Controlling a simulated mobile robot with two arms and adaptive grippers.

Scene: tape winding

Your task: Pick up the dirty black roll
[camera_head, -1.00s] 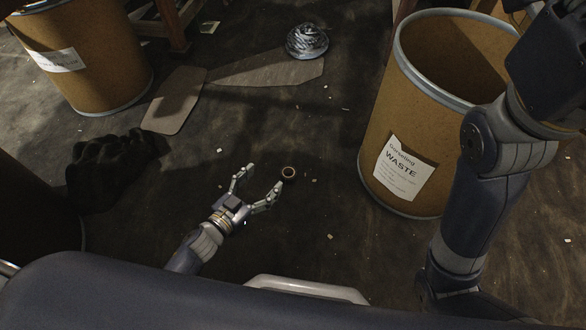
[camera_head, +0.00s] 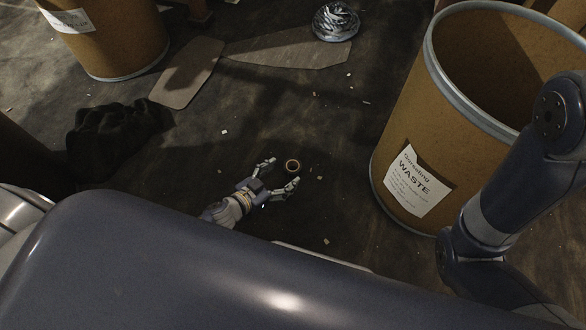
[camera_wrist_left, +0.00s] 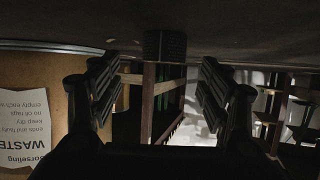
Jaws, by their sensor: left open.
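The roll sits at the mouth of the open fingers, one finger on either side. In the left wrist view, the ridged dark roll (camera_wrist_left: 165,45) shows upside down between and beyond the two open finger pads (camera_wrist_left: 158,88). I cannot tell whether a finger touches it. My right gripper is out of view.
A brown drum marked WASTE (camera_head: 415,150) stands right of the roll, with my right arm in front. Another drum (camera_head: 115,45) stands at upper left. A black bag-like heap (camera_head: 115,140), flat cardboard pieces (camera_head: 188,75) and a shiny silver bundle (camera_head: 336,21) lie on the floor.

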